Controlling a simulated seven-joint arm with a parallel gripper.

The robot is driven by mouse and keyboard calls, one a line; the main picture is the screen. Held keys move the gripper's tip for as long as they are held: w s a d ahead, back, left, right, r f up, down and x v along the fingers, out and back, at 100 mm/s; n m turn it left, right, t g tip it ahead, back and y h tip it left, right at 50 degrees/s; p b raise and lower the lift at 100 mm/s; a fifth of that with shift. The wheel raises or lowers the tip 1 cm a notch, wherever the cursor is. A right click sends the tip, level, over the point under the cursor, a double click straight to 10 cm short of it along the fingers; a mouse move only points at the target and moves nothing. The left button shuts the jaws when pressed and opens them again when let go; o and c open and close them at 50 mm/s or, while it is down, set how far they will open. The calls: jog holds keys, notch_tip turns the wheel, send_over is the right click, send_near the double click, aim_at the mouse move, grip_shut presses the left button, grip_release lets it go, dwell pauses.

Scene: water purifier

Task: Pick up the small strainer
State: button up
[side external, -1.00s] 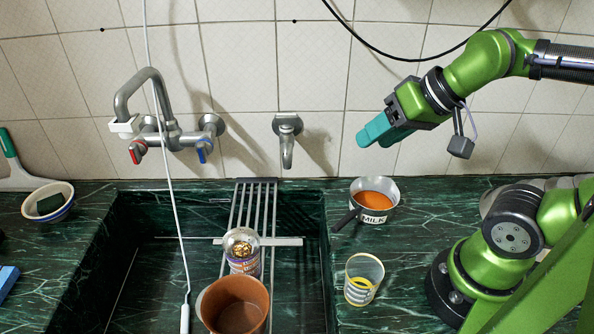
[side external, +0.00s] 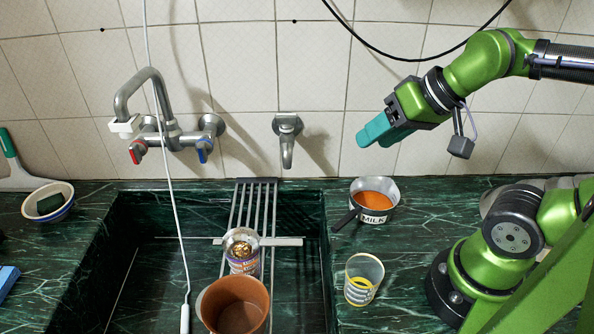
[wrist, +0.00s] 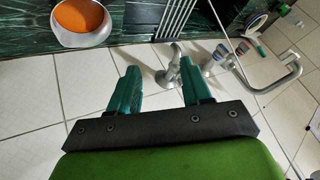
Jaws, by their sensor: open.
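I cannot make out a small strainer for certain in either view. A metal pan marked MILK (side external: 374,199), with a dark handle and an orange inside, stands on the counter right of the sink. It also shows at the upper left of the wrist view (wrist: 82,38). A jar (side external: 241,252) with golden contents stands on the sink rack, behind a brown pot (side external: 233,305). My gripper (side external: 376,132) is open and empty, above the counter in front of the tiled wall. Its two teal fingers stand apart in the wrist view (wrist: 158,78).
A clear cup with yellow bands (side external: 363,280) stands on the counter right of the sink. A faucet (side external: 150,125) and a spout (side external: 287,140) jut from the wall. A white cord (side external: 172,170) hangs into the sink. A bowl (side external: 50,204) sits at the left.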

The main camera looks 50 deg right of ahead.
dwell(0.6)
jog(key=n+g+y, duration=0.1)
jog(key=n+g, duration=0.3)
jog(key=n, duration=0.9)
send_near(279, 242)
jog(key=x, duration=0.3)
jog(key=shift+w+f, duration=0.1)
jog(key=shift+w, duration=0.2)
jog(key=shift+x, duration=2.65)
jog(key=shift+s+f, duration=0.15)
jog(key=shift+f, duration=0.15)
grip_shut()
